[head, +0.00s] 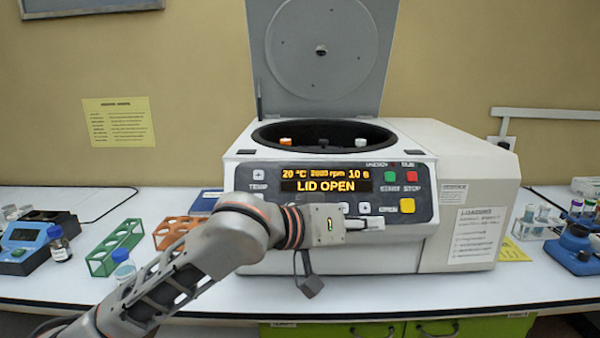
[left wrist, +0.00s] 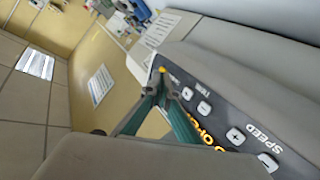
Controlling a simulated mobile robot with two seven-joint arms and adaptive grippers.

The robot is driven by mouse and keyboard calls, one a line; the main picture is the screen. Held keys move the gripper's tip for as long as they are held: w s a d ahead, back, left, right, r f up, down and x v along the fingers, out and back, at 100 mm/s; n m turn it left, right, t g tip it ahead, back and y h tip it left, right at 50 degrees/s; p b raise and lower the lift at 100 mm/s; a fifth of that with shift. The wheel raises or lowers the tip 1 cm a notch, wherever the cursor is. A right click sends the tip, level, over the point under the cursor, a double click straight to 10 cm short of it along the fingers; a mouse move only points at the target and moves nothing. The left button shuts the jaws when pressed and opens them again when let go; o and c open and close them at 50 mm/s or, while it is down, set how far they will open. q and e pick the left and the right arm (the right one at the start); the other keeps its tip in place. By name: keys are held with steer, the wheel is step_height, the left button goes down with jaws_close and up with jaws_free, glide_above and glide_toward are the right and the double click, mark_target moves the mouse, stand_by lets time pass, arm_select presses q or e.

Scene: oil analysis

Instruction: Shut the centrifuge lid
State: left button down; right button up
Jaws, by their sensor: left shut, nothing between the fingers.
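The white centrifuge (head: 470,160) stands on the bench. Its grey lid (head: 322,60) is raised upright behind the round bowl (head: 325,133). An orange-capped and a white-capped item show inside the bowl. The display (head: 325,179) reads "LID OPEN". My left gripper (head: 380,224) is shut and empty, in front of the control panel, just below and left of the yellow OPEN button (head: 407,205). In the left wrist view its fingertips (left wrist: 161,75) meet beside the tilted panel (left wrist: 225,125). The lid is out of that view. My right gripper is not in view.
A green rack (head: 115,248) and an orange rack (head: 178,232) stand left of the centrifuge. A small bottle (head: 123,265) is beside my left arm. A blue device (head: 35,240) is far left. Tubes and a blue device (head: 577,250) are at the right.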

arm_select(q)
steer(key=s+a+f+n+t+y, duration=0.1)
steer(key=a+f+t, duration=0.1)
steer(key=a+f, duration=0.65)
steer(key=s+a+f+n+t+y, duration=0.1)
steer(key=a+f+y, duration=0.15)
steer(key=f, duration=1.05)
steer(key=s+a+f+n+t+y, duration=0.1)
steer(key=a+f+n+t, duration=0.1)
steer(key=a+f, duration=0.65)
steer(key=s+a+f+m+g+y, duration=0.1)
steer(key=s+a+f+y, duration=0.1)
steer(key=s+a+f, duration=0.4)
steer(key=s+a+f+m+g+y, duration=0.1)
steer(key=s+a+f+y, duration=0.2)
steer(key=s+a+f, duration=0.4)
steer(key=s+f, duration=0.7)
steer(key=f, duration=0.1)
steer(key=shift+s+a+f+m, duration=0.2)
steer(key=shift+s+f+m, duration=0.05)
steer(key=shift+s+m, duration=0.15)
steer(key=shift+s+y, duration=0.1)
steer(key=shift+y, duration=0.15)
